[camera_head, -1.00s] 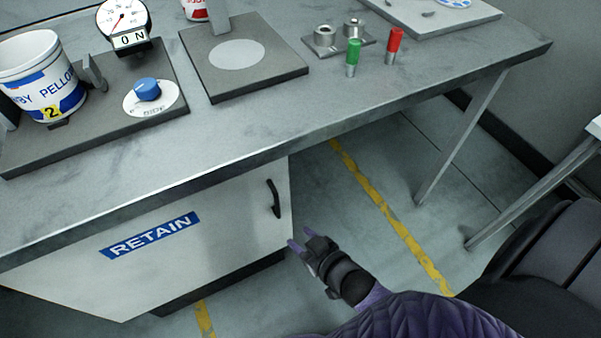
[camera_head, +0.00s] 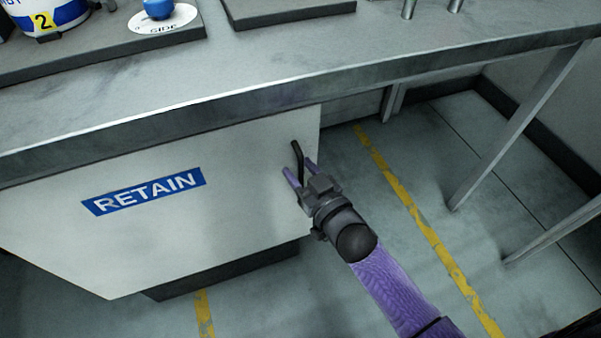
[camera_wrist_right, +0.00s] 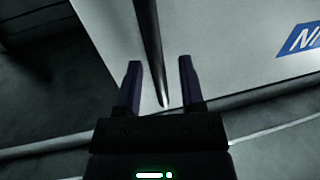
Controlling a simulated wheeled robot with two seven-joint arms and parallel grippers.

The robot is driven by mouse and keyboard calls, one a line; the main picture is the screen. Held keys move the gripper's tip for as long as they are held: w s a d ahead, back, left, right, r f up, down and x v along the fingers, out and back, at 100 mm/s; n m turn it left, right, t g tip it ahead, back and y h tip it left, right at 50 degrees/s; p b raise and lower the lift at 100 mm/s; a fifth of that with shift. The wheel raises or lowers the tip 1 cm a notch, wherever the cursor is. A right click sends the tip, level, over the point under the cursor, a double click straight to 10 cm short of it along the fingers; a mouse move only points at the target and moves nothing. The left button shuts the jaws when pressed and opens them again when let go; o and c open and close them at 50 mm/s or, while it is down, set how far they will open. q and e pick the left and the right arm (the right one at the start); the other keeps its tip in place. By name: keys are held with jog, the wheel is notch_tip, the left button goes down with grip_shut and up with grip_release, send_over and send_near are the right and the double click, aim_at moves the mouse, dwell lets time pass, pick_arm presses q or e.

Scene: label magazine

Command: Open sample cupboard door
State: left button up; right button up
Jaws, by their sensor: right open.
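The sample cupboard door (camera_head: 230,225) is a pale panel under the bench with a blue RETAIN label (camera_head: 145,190). It looks shut. Its black bar handle (camera_head: 297,158) stands upright near the door's right edge. My right gripper (camera_head: 299,171) is at the handle's lower part, open, with a purple finger on each side of it. In the right wrist view the handle (camera_wrist_right: 150,50) runs between the two open fingers (camera_wrist_right: 159,85), with gaps on both sides. My left gripper is not in view.
The grey bench top (camera_head: 300,60) overhangs the door. On it are a white and blue tub (camera_head: 60,15) and a blue knob (camera_head: 158,8). A bench leg (camera_head: 510,130) stands to the right. The floor right of the door, with a yellow line (camera_head: 410,210), is clear.

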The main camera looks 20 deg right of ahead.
grip_shut()
dwell(1.4)
